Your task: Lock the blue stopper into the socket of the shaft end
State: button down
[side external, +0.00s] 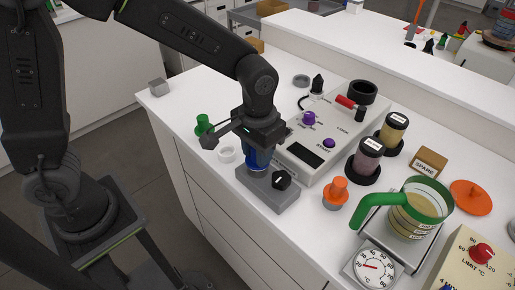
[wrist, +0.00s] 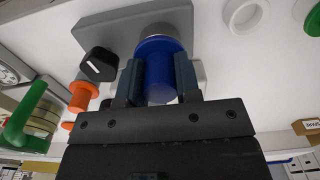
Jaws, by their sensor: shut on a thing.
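The blue stopper (wrist: 158,72) is between the two fingers of my gripper (wrist: 158,80) in the wrist view, and the gripper is shut on it. The stopper stands over the round metal shaft end (wrist: 160,30) on a grey block. In the side view the stopper (side external: 257,160) shows below my gripper (side external: 259,150), at the left part of the grey block (side external: 275,199). The stopper's lower edge meets the shaft end; how deep it sits in the socket cannot be told. A black knob (side external: 281,180) is on the same block.
A white ring (side external: 227,154) and a green stopper (side external: 204,125) lie left of the block. An orange stopper (side external: 336,193) stands right of it. Behind is a control box (side external: 302,156) with purple knobs. A jug with a green handle (side external: 377,201) is at the right.

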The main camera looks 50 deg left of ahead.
jog(key=c, duration=0.7)
grip_release()
jog(key=shift+f, duration=0.1)
jog(key=shift+c, duration=0.2)
notch_tip(320, 180, up, 13)
jog(key=s+a+t, duration=0.5)
jog(key=s+a, duration=0.7)
jog(key=s, duration=0.1)
jog(key=shift+t, duration=0.3)
